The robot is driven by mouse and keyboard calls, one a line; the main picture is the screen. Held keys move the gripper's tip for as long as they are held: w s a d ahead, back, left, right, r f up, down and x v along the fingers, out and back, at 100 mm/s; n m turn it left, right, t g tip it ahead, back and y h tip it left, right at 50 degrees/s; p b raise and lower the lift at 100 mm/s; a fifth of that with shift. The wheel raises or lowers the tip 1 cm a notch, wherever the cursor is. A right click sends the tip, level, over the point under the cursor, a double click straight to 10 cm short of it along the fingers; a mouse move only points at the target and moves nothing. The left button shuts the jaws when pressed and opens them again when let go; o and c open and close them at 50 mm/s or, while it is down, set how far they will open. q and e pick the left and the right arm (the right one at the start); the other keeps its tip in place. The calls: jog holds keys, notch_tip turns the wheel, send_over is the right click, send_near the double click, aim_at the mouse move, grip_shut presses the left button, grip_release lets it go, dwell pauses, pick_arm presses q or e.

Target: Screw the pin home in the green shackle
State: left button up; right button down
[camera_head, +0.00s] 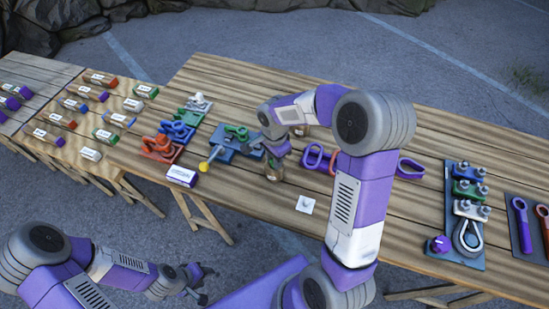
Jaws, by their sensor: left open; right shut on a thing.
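The green shackle (236,132) sits on a blue fixture plate (222,155) left of the middle of the long wooden table. My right gripper (261,143) is beside the shackle on its right, pointing down and shut. The thing between its fingers, at the pin's side of the shackle, is too small and covered to see clearly. How deep the pin sits in the shackle cannot be told. My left gripper (195,281) is open and empty, low in the picture in front of the table, well apart from the shackle.
A yellow-knobbed handle (204,166) sticks out in front of the fixture. Orange shackles (158,146) and blue shackles (177,131) stand to its left. A white label block (181,176) lies at the front edge. A purple shackle (315,157) lies right of my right gripper.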

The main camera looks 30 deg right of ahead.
pick_arm(q)
jog(key=shift+r+p, duration=2.05)
jog(key=shift+r, duration=0.1)
pick_arm(e)
jog(key=shift+r, duration=3.1)
